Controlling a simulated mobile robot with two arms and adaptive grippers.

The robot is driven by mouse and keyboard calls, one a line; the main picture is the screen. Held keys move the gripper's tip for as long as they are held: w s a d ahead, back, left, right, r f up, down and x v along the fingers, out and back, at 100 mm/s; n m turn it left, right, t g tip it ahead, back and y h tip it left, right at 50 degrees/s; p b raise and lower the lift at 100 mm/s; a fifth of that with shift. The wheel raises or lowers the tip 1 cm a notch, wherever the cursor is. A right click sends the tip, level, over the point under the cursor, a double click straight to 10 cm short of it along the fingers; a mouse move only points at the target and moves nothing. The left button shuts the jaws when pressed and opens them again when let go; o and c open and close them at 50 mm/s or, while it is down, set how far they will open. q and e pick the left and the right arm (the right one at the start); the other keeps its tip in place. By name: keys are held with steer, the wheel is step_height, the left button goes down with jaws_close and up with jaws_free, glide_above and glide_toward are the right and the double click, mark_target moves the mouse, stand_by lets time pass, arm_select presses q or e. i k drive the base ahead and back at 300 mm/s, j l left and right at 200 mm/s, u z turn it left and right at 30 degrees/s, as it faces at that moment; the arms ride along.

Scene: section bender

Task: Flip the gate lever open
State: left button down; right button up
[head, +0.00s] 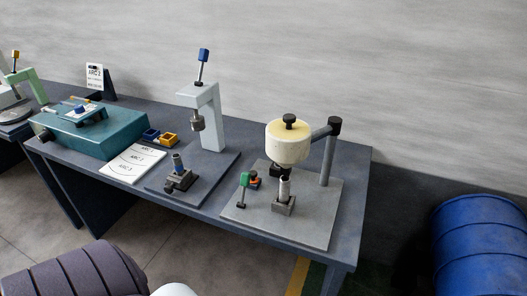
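A cream hopper (287,150) with a black knob on top hangs from a grey post (328,155) on a grey base plate (316,222). A dark outlet shows under it, above a pale upright cylinder in a grey block (284,207). A lever with a green handle (245,179) stands upright at the left of the plate. A small orange-red part (255,183) sits beside it. I cannot tell which of these is the gate lever, nor whether the gate is open. Neither of my grippers is in view.
Left of the hopper stands a grey press (212,118) with a blue-tipped lever (203,57). A blue barrel (480,245) stands right of the table.

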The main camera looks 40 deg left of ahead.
mark_target(245, 181)
steer(key=u, duration=1.1)
